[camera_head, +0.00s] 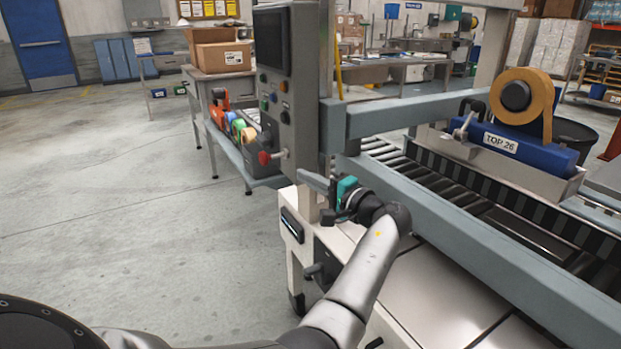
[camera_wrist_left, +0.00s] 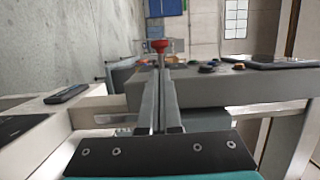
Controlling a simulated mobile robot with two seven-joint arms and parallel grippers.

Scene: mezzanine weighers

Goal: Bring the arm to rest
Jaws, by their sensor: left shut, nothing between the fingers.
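My left arm reaches up from the bottom of the head view to the carton-sealing machine (camera_head: 440,290). My left gripper (camera_head: 304,177) has a teal body and grey fingers that point left, just below the machine's control box (camera_head: 288,90). In the left wrist view the gripper's two fingers (camera_wrist_left: 164,82) lie together, shut with nothing between them. A red knob (camera_head: 265,158) sticks out from the lower part of the control box. It also shows in the left wrist view (camera_wrist_left: 158,46), just past the fingertips; I cannot tell whether they touch. My right gripper is not in view.
The machine's blue-grey rail (camera_head: 480,235) and rollers lie to the right of my arm, with a tape head (camera_head: 525,120) marked "TOP 26" above. A side table (camera_head: 250,165) with tape rolls and a carton (camera_head: 222,55) stand behind. The floor (camera_head: 110,200) at left is clear.

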